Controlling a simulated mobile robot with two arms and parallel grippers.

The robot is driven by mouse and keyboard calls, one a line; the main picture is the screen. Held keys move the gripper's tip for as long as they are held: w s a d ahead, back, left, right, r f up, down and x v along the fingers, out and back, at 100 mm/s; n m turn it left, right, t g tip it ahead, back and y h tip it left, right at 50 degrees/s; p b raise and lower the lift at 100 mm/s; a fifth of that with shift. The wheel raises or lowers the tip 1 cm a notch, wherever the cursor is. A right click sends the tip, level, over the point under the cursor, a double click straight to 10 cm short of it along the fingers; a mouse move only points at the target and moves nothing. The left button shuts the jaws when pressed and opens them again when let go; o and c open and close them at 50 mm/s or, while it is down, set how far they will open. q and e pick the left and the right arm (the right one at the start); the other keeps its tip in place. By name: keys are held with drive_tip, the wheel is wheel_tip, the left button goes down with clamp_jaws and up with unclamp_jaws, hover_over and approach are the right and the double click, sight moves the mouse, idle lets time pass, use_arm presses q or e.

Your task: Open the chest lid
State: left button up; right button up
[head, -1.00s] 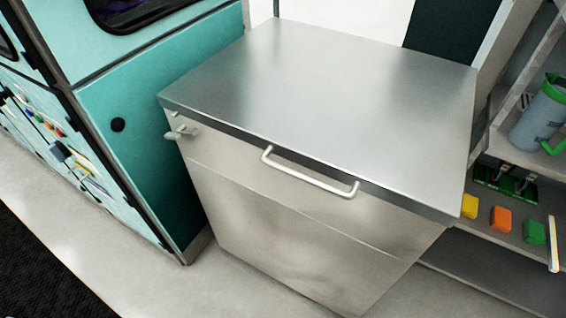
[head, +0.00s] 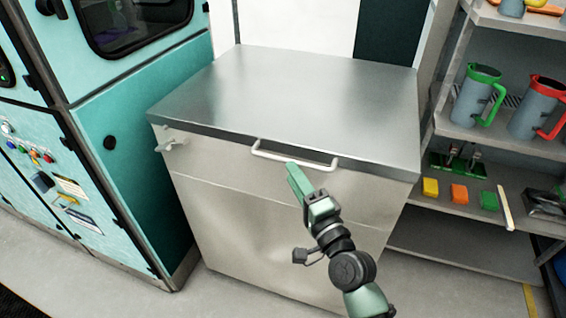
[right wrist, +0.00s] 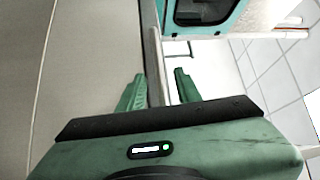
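The chest (head: 270,225) is a pale metal box with a flat steel lid (head: 290,90), which lies closed on top. A white bar handle (head: 295,160) runs along the lid's front edge. My right gripper (head: 293,172) is just in front of and slightly below the handle's middle in the head view. In the right wrist view my right gripper (right wrist: 157,86) has its two green fingers apart. A pale bar, apparently the handle (right wrist: 155,65), shows between them; I cannot tell whether they touch it. My left gripper is not in view.
A teal cabinet (head: 135,140) stands close at the chest's left. A small latch-like fitting (head: 172,145) sticks out at the chest's front left. Shelves (head: 485,180) with jugs and coloured blocks stand at the right. The floor (head: 440,290) in front is clear.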

sight(283, 160)
drive_tip(key=x, duration=0.6)
drive_tip(key=shift+w+f, duration=0.1)
drive_tip(key=shift+w, duration=0.15)
clamp_jaws()
idle(1.2)
